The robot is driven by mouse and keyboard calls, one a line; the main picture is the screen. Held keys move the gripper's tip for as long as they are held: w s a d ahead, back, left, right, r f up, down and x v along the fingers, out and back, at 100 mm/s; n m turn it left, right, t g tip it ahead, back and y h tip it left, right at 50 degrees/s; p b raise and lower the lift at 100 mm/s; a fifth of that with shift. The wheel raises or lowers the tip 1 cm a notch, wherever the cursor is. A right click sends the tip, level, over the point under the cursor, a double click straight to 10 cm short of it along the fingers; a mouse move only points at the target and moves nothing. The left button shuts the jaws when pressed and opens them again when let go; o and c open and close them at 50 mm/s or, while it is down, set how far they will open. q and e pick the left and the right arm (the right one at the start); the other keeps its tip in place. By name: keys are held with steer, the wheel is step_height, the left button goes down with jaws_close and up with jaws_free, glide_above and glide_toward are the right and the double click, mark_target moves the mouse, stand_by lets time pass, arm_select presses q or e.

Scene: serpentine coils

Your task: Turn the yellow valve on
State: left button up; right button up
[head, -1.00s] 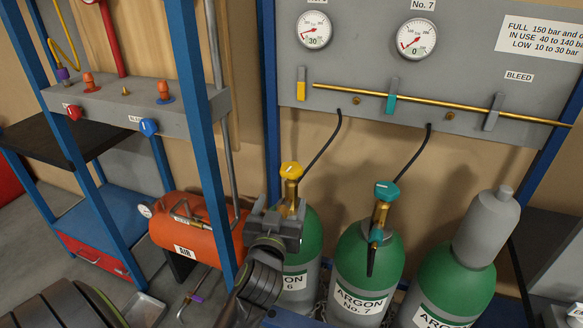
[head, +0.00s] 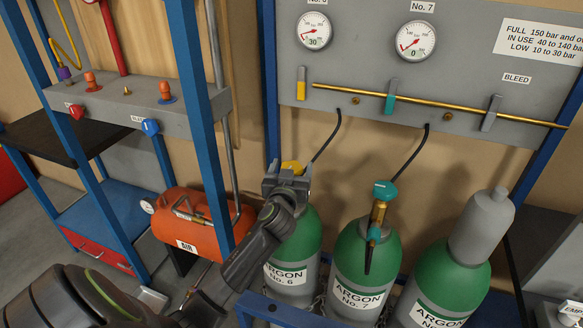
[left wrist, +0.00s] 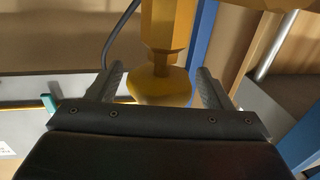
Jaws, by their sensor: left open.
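The yellow valve (head: 293,166) is the hand knob on top of the green and grey cylinder labelled ARGON No. 6 (head: 294,245). In the head view my left gripper (head: 287,178) is at this knob and hides its lower part and stem. In the left wrist view the yellow knob (left wrist: 160,87) lies between the two fingers of my left gripper (left wrist: 160,90), with a gap on each side. The fingers are open. The brass-yellow valve body (left wrist: 168,25) extends beyond the knob. My right gripper is not in view.
Close to the right stands cylinder No. 7 (head: 362,260) with a teal valve (head: 384,191); farther right is a grey-capped cylinder (head: 440,275). A blue post (head: 203,110) and an orange air tank (head: 190,222) are at left. The gauge panel (head: 460,60) is behind.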

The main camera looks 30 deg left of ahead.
arm_select(q)
steer(key=shift+c, duration=0.2)
steer(key=c, duration=0.9)
steer(key=shift+f+n+g+y+b, duration=0.2)
steer(key=shift+n+g+y+b, duration=0.15)
steer(key=shift+b, duration=0.35)
steer(key=shift+c, duration=0.2)
steer(key=n+g+y+b, duration=0.4)
steer(key=y+b, duration=0.2)
steer(key=b, duration=0.1)
steer(key=shift+f+n+g+b, duration=0.1)
steer(key=shift+n+g+b, duration=0.25)
steer(key=shift+r+n+g+y+b, duration=0.2)
steer(key=shift+n+g+y+b, duration=0.55)
steer(key=shift+n+g+b, duration=0.4)
steer(key=shift+g, duration=0.25)
steer(key=o, duration=1)
steer(key=shift+r, duration=0.1)
